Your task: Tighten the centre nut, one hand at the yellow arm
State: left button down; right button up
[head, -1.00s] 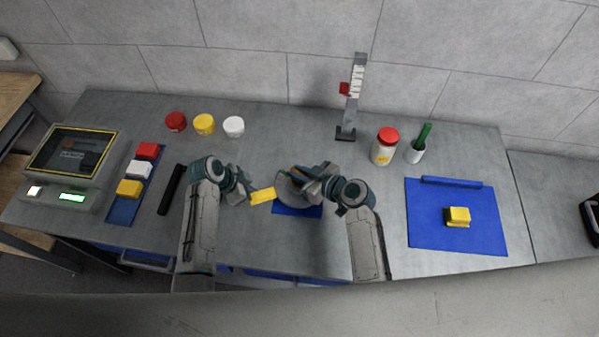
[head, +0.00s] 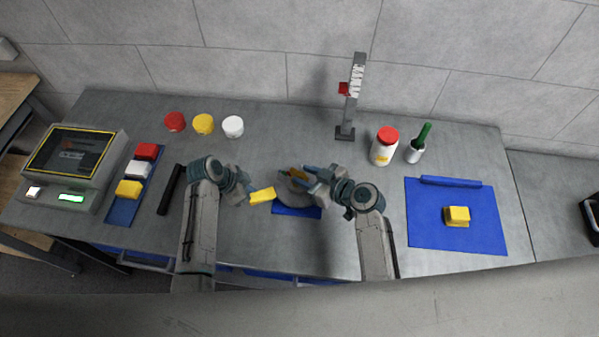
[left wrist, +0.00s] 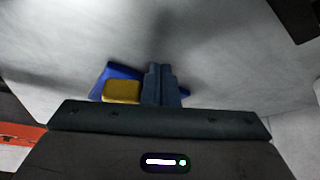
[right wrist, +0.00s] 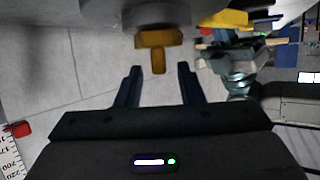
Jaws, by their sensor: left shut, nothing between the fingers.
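The grey round hub (head: 290,196) stands on a blue base (head: 298,212) at the middle of the bench. Its yellow arm (head: 262,195) sticks out to the left. My left gripper (head: 250,187) is shut and empty beside the yellow arm's outer end. In the left wrist view the yellow arm (left wrist: 121,91) shows just left of the closed fingers; I cannot tell whether they touch. My right gripper (head: 308,174) is open above the hub. In the right wrist view the brass-coloured centre nut (right wrist: 160,40) shows ahead of the parted fingers, not gripped.
A height gauge (head: 352,95), a red-lidded jar (head: 383,150) and a green-handled brush in a cup (head: 416,150) stand behind to the right. A blue mat (head: 430,228) holds a yellow block (head: 457,215). Coloured blocks, a black bar (head: 171,190) and a console (head: 70,165) lie left.

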jog(key=v, duration=0.9)
pick_arm(q)
jog(key=shift+r, duration=0.1)
jog(key=shift+w+r+p, duration=0.2)
jog(key=shift+r+p, duration=0.2)
jog(key=shift+r, duration=0.85)
notch_tip(320, 180, up, 6)
jog(key=w, duration=0.1)
jog(key=shift+a+r, duration=0.15)
jog(key=shift+r, duration=0.05)
pick_arm(e)
jog(key=shift+r, duration=0.35)
jog(key=shift+s, duration=0.1)
